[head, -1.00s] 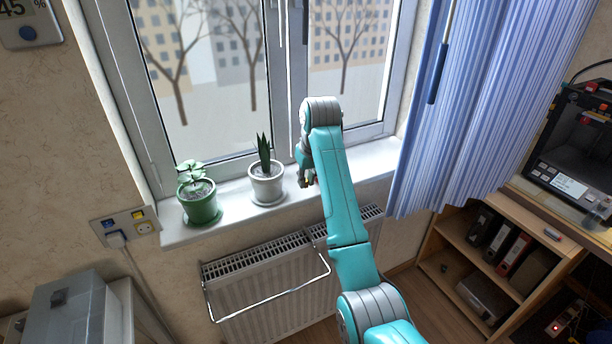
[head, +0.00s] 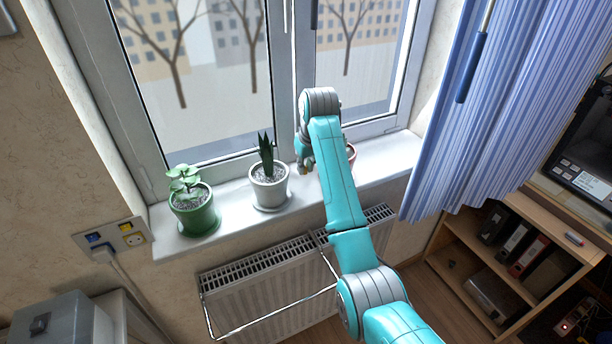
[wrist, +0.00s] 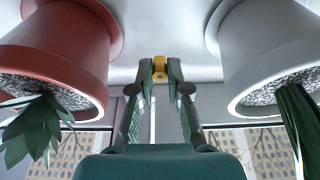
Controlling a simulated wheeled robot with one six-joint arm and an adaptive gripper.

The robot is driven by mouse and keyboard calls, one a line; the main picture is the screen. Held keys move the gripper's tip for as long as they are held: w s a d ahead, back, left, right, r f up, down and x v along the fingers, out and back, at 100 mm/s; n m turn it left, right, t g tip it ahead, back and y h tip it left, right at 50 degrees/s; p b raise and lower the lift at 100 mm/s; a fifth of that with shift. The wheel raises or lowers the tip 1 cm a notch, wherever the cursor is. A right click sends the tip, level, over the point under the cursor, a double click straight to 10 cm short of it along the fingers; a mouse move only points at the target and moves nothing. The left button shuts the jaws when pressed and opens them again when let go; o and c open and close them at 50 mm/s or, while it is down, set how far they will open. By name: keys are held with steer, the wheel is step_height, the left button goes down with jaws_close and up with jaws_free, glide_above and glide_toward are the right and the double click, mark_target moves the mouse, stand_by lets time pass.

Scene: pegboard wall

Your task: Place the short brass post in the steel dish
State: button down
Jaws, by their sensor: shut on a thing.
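My gripper (wrist: 159,70) is shut on the short brass post (wrist: 159,66), a small yellow-gold piece between the fingertips in the wrist view. In the head view my gripper (head: 304,168) is over the white windowsill, largely hidden by my own teal arm. It is between the white pot (head: 269,190) and a red pot (head: 351,156), close to both and apart from them in the wrist view. I do not see a steel dish in either view.
A green pot (head: 196,212) with a leafy plant stands at the left of the windowsill (head: 240,215). A radiator (head: 270,290) with a wire rail is below. A blue striped curtain (head: 500,110) hangs at right, above a shelf with binders (head: 515,245).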

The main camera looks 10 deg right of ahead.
mark_target(306, 174)
steer(key=shift+f, duration=1.9)
steer(key=shift+f, duration=0.1)
steer(key=c, duration=1.1)
jaws_free()
steer(key=shift+c, duration=0.2)
